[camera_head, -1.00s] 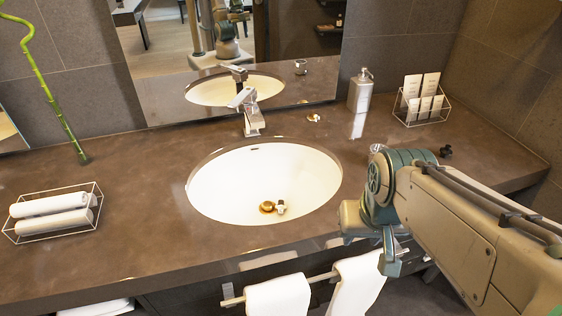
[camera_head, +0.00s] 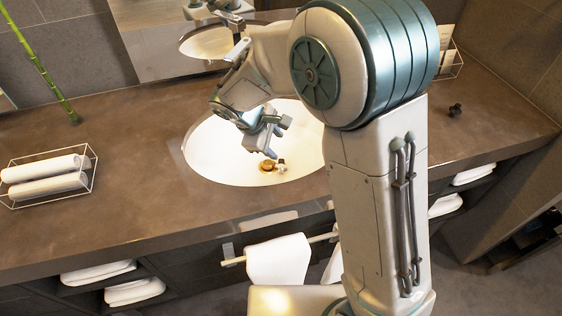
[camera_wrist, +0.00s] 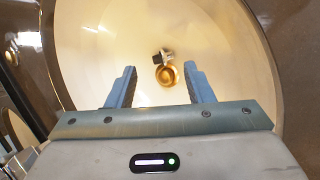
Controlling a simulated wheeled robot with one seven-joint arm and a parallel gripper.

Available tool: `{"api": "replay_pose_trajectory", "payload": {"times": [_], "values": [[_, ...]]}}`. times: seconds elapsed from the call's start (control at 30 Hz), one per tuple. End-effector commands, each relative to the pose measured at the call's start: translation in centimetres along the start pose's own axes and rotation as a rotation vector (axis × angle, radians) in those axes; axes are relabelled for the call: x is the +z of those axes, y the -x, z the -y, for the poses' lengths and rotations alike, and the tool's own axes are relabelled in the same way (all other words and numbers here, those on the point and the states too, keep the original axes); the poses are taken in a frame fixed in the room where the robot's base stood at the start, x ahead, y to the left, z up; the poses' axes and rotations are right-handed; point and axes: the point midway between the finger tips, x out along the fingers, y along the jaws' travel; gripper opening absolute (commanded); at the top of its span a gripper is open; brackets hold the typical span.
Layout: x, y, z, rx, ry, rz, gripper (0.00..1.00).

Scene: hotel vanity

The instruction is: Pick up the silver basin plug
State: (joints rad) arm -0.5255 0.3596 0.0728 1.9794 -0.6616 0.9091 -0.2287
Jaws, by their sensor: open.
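The silver basin plug (camera_head: 281,167) appears to be the small silver-grey piece low in the white basin (camera_head: 215,160), close beside a round gold fitting (camera_head: 267,165). In the wrist view the silver piece (camera_wrist: 163,56) is partly dark and lies just beyond the gold fitting (camera_wrist: 166,76); I cannot tell whether they touch. My gripper (camera_head: 268,146) is over the basin, pointing down, open and empty. In the wrist view the gripper's fingers (camera_wrist: 160,70) are spread on either side of the gold fitting, with the silver piece near the level of the fingertips.
The basin wall rises around the gripper, and my arm hides the right rim and much of the faucet. A wire tray of rolled towels (camera_head: 50,178) stands on the left counter. A dark knob-like object (camera_head: 456,110) is at right. A towel (camera_head: 278,262) hangs in front.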

Motion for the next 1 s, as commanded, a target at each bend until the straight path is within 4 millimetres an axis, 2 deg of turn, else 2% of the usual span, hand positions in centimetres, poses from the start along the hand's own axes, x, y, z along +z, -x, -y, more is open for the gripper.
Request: {"api": "replay_pose_trajectory", "payload": {"times": [0.03,0.1,0.23,0.37,0.6,0.7,1.0], "values": [[-1.7,-0.5,0.4,0.014,0.057,0.005,0.47],[-3.2,-0.9,0.6,0.033,0.112,0.009,0.47],[-4.8,-1.5,0.8,0.053,0.172,0.013,0.47],[-5.0,-3.0,0.8,0.056,0.184,0.017,0.47],[-4.9,-7.7,0.6,0.055,0.182,0.017,0.47],[-4.9,-9.1,0.5,0.056,0.182,0.016,0.47],[-4.9,-11.5,0.4,0.055,0.182,0.016,0.47]]}}
